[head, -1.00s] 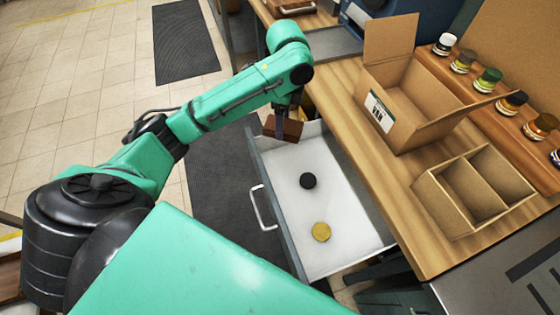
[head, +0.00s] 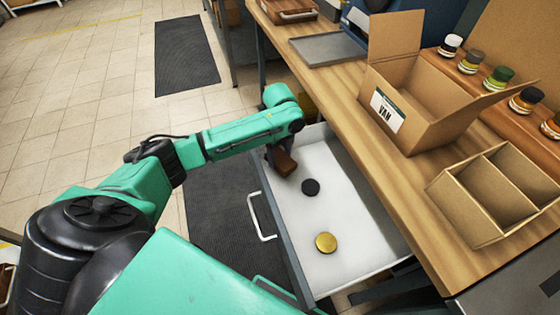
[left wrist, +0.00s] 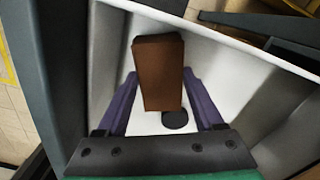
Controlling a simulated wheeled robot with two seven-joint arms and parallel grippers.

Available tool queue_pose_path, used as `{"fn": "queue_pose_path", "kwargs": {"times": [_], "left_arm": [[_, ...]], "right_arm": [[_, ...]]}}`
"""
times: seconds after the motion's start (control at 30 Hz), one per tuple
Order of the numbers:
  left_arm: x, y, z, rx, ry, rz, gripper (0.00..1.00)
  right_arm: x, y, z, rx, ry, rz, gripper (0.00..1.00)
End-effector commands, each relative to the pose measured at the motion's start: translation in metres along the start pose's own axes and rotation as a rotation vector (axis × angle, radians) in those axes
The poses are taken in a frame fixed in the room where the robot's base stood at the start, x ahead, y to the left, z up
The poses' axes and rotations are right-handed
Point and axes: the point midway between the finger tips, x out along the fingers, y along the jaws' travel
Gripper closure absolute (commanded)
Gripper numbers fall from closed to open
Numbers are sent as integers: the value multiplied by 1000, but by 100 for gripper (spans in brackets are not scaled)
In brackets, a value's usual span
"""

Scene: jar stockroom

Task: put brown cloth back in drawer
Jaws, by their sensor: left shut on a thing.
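The brown cloth (head: 286,165) is a small folded block. It is at the far end of the open drawer (head: 383,236), within its walls. In the left wrist view the cloth (left wrist: 159,75) stands between the two purple fingers, above the white drawer floor. I cannot tell whether it touches the floor. My left gripper (head: 273,159) is shut on the cloth, partly hidden under its own wrist. My right gripper is not in view.
A black lid (head: 311,187) and a gold lid (head: 326,242) lie in the drawer. The wooden bench (head: 345,113) overhangs its right side and holds an open carton (head: 425,116) and a divided box (head: 472,217). Several jars stand on a shelf behind. The drawer's middle is mostly clear.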

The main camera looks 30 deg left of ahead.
Motion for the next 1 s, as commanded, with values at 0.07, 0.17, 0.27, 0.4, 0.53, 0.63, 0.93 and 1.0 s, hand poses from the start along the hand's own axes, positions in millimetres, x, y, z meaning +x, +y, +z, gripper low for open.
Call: {"fn": "queue_pose_path", "kwargs": {"times": [0.07,0.17,0.27,0.4,0.53,0.63,0.93,1.0], "left_arm": [[19,1,-1,0,1,4,83],[27,0,0,1,0,0,83],[26,0,0,1,0,0,83],[27,0,0,1,0,1,83],[28,0,0,1,0,1,1],[28,0,0,1,0,1,1],[17,0,0,0,-1,-1,1],[4,-1,0,0,-1,-2,1]], "right_arm": [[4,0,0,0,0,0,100],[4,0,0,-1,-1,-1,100],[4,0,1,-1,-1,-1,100],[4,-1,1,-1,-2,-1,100],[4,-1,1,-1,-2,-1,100],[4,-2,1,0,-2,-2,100],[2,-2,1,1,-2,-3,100],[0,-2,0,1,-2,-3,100]]}}
